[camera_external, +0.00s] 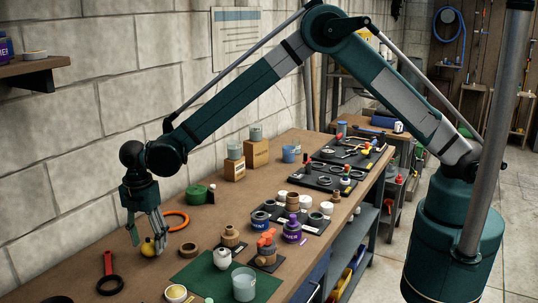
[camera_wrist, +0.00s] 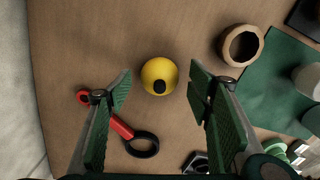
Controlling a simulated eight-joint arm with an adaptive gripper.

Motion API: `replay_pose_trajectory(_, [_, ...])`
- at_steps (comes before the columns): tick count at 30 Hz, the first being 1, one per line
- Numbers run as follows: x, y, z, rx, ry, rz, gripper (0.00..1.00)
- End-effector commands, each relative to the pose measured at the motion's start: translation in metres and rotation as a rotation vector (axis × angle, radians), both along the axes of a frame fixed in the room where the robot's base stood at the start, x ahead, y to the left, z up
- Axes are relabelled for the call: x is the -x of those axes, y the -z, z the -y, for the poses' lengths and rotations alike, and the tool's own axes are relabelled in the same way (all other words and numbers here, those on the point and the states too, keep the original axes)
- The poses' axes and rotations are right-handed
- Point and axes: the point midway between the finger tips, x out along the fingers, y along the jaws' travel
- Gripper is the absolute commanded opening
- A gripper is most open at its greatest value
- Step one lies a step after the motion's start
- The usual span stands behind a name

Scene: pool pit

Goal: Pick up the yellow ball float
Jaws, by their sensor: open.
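The yellow ball float (camera_wrist: 160,72) rests on the brown workbench and has a dark round spot on its side. In the external view the ball float (camera_external: 147,248) is near the left part of the bench, at my gripper's fingertips. My gripper (camera_external: 154,240) points down over the bench. In the wrist view my gripper (camera_wrist: 162,90) is open, with green ribbed pads left and right of the ball and clear gaps on both sides. Nothing is held between the fingers.
A red-handled tool with a black ring (camera_wrist: 140,144) lies close to the ball. A wooden ring (camera_wrist: 241,45) and a green mat (camera_wrist: 277,85) lie to its right. An orange ring (camera_external: 175,221) lies behind my gripper. A white wall (camera_external: 80,150) runs along the bench's back.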

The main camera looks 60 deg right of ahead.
Motion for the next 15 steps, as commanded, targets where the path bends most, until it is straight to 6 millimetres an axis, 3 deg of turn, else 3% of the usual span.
replay_pose_trajectory(9, [0.0, -0.0002, 0.0, 0.0, 0.0, 0.0, 0.51])
replay_pose_trajectory(15, [0.0, -0.0002, 0.0, 0.0, 0.0, 0.0, 0.27])
